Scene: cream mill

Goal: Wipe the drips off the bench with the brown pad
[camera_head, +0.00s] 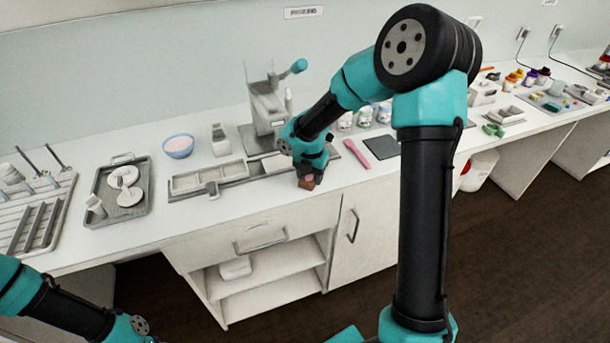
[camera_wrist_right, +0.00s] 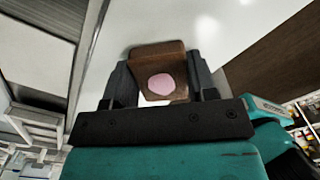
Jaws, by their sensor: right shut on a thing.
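The brown pad (camera_head: 306,185) is between the fingers of my right gripper (camera_head: 311,177), low over the front part of the white bench (camera_head: 350,192). In the right wrist view my right gripper (camera_wrist_right: 160,90) is shut on the brown pad (camera_wrist_right: 158,53), with a finger on each side. A round pink patch (camera_wrist_right: 161,84) shows on the pad's near face. I cannot tell whether the pad touches the bench. I make out no clear drips on the bench; the arm may hide some. My left arm shows at lower left, but its gripper is out of view.
A grey compartment tray (camera_head: 208,178) lies left of the right gripper. A grey mill (camera_head: 265,108) stands behind it. A pink spatula (camera_head: 356,153) and a dark square mat (camera_head: 381,147) lie to the right. A blue bowl (camera_head: 178,146) stands further left. The bench's front edge is close.

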